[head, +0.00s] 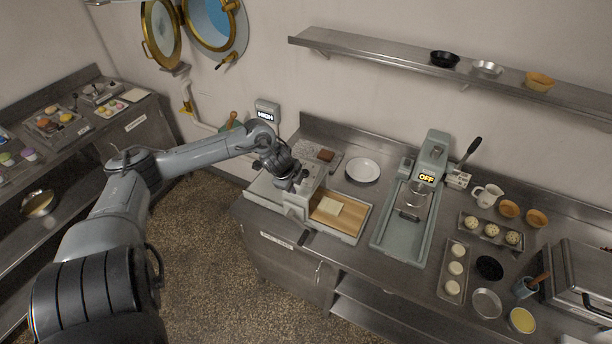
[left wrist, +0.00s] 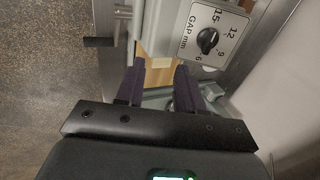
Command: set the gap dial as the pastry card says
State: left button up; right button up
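The gap dial (left wrist: 207,40) is a black knob on a white plate marked GAP mm, with 15, 12, 9 and 6 around it. It shows at the upper right of the left wrist view; I cannot tell surely which number its pointer marks. My left gripper (left wrist: 158,90) is open, its two dark fingers apart, with nothing held. The dial lies beyond and right of the fingertips, apart from them. In the head view my left gripper (head: 290,182) is over the pale sheeter (head: 297,203), hiding the dial. I cannot make out a pastry card. My right gripper is out of view.
A pale dough square (head: 329,207) lies on the sheeter's board. A white plate (head: 362,170) and a press with an OFF display (head: 426,178) stand to the right. A grey box reading HIGH (head: 267,110) is on the wall behind. The floor left of the counter is clear.

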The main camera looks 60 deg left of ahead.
pick_arm(q)
jog(key=t+y, duration=0.1)
send_near(307, 173)
jog(key=x, duration=0.8)
jog(key=shift+f, duration=0.2)
jog(key=shift+c, duration=0.3)
grip_shut()
